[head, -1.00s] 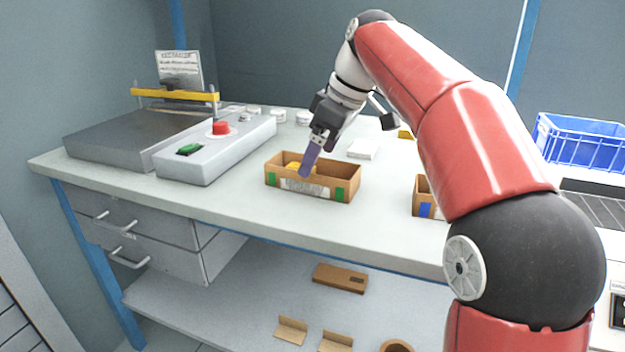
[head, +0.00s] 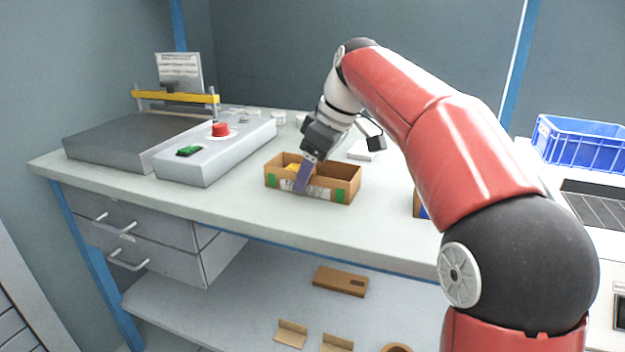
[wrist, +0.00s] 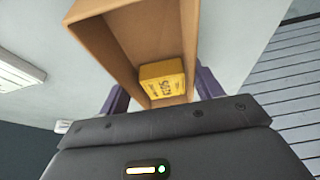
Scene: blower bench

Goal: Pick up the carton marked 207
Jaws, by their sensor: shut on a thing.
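An open brown carton (head: 341,190) with green corner marks and a white label on its near side sits on the bench. My finger covers part of the label, so I cannot read its number. A yellow box (wrist: 162,80) with dark print lies inside it. My gripper (head: 307,176) reaches down over the carton and is shut on it. One purple finger lies against the near outer wall. In the wrist view the carton (wrist: 118,50) stands between both fingers. A second brown carton (head: 418,206) with a blue mark is mostly hidden behind my arm.
A grey sealing machine (head: 215,155) with red and green buttons stands to the left. A white block (head: 362,150) and small white lids (head: 279,117) lie behind the carton. A blue crate (head: 580,145) stands at right. Bare bench lies in front.

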